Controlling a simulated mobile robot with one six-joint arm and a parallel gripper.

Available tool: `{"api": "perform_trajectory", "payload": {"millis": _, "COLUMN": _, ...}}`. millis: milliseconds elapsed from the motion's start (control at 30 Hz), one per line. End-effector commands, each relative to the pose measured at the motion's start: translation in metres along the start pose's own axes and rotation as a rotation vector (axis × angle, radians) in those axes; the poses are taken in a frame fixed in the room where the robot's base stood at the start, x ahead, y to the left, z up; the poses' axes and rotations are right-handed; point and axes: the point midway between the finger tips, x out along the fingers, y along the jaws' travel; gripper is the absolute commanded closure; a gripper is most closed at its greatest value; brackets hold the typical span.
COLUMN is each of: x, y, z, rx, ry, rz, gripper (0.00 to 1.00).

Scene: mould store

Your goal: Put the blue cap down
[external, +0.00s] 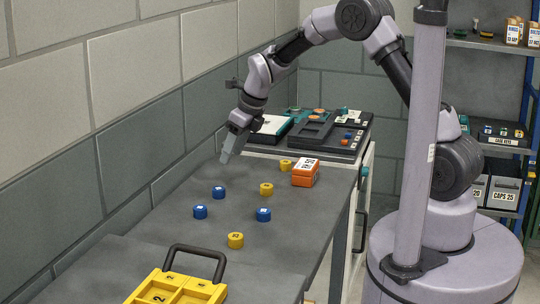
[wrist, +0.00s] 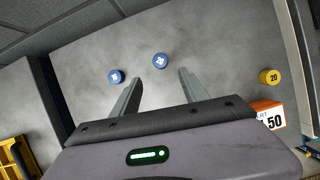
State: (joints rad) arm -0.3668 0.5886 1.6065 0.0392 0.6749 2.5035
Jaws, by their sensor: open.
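My gripper (external: 226,157) is above the far left part of the grey bench (external: 150,222), pointing down. In the wrist view its two fingers (wrist: 172,79) are apart with nothing between them. One blue cap (wrist: 160,60) lies just beyond the fingertips, and another blue cap (wrist: 115,76) lies to the left of the left finger. The external view shows three blue caps standing apart on the bench: one (external: 218,192) below my gripper in the picture, one (external: 200,212) nearer, and one (external: 263,215) to the right.
Yellow caps (external: 266,189) (wrist: 270,76) stand among the blue ones. An orange box (external: 304,178) marked 50 in the wrist view (wrist: 269,115) sits near the bench's right edge. A yellow divided case (external: 178,288) is at the front. Dark trays (external: 330,140) lie behind. The wall borders the left.

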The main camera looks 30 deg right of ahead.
Motion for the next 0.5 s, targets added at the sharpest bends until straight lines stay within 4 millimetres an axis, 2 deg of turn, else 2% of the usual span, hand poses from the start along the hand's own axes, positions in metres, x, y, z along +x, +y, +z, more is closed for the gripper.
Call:
{"api": "perform_trajectory", "payload": {"millis": 67, "x": -0.001, "y": 0.000, "z": 0.000, "rx": -0.001, "ry": 0.000, "rz": 0.000, "gripper": 0.48}}
{"api": "perform_trajectory", "payload": {"millis": 133, "x": -0.012, "y": -0.003, "z": -0.003, "rx": -0.041, "ry": -0.005, "rz": -0.004, "gripper": 0.48}}
{"api": "perform_trajectory", "payload": {"millis": 167, "x": -0.025, "y": -0.006, "z": -0.005, "rx": -0.086, "ry": -0.011, "rz": -0.009, "gripper": 0.48}}
{"api": "perform_trajectory", "payload": {"millis": 267, "x": -0.097, "y": -0.019, "z": -0.032, "rx": -0.381, "ry": -0.031, "rz": -0.040, "gripper": 0.48}}
{"api": "perform_trajectory", "payload": {"millis": 300, "x": -0.133, "y": -0.021, "z": -0.053, "rx": -0.551, "ry": -0.036, "rz": -0.059, "gripper": 0.48}}
{"api": "perform_trajectory", "payload": {"millis": 367, "x": -0.182, "y": -0.021, "z": -0.091, "rx": -0.832, "ry": -0.034, "rz": -0.093, "gripper": 0.48}}
{"api": "perform_trajectory", "payload": {"millis": 400, "x": -0.210, "y": -0.017, "z": -0.120, "rx": -1.023, "ry": -0.027, "rz": -0.119, "gripper": 0.48}}
{"api": "perform_trajectory", "payload": {"millis": 500, "x": -0.256, "y": 0.003, "z": -0.191, "rx": -1.479, "ry": 0.012, "rz": -0.178, "gripper": 0.48}}
